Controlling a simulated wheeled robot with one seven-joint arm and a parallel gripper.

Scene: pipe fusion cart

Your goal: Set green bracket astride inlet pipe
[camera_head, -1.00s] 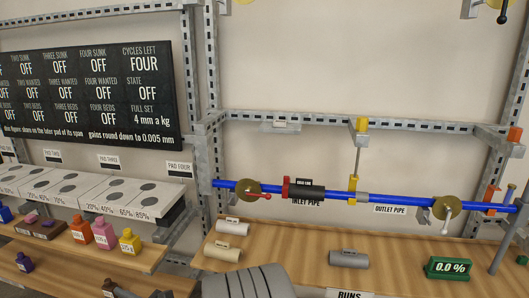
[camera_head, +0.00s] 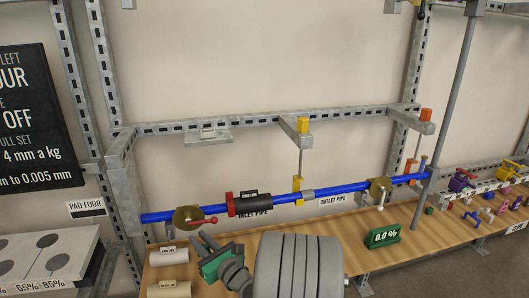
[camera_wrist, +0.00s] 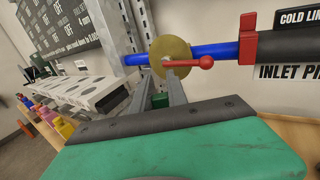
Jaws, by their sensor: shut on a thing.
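The inlet pipe (camera_head: 158,217) is the blue pipe along the back frame. A brass disc valve (camera_head: 187,218) with a red lever and a black sleeve (camera_head: 255,204) with a red end piece sit on it. My gripper (camera_head: 203,238) is below and in front of the pipe near the valve, pointing up at it. In the wrist view, its two grey fingers reach toward the valve (camera_wrist: 170,52), with a small green piece, apparently the green bracket (camera_wrist: 160,101), between them. The bracket is mostly hidden. I see no contact with the pipe.
The wooden bench (camera_head: 330,240) below holds pale cylinders (camera_head: 168,254) at left and a green display (camera_head: 384,237) reading 0.0 %. A yellow-topped post (camera_head: 298,185) meets the pipe further right. The pad shelf (camera_head: 45,258) is at left.

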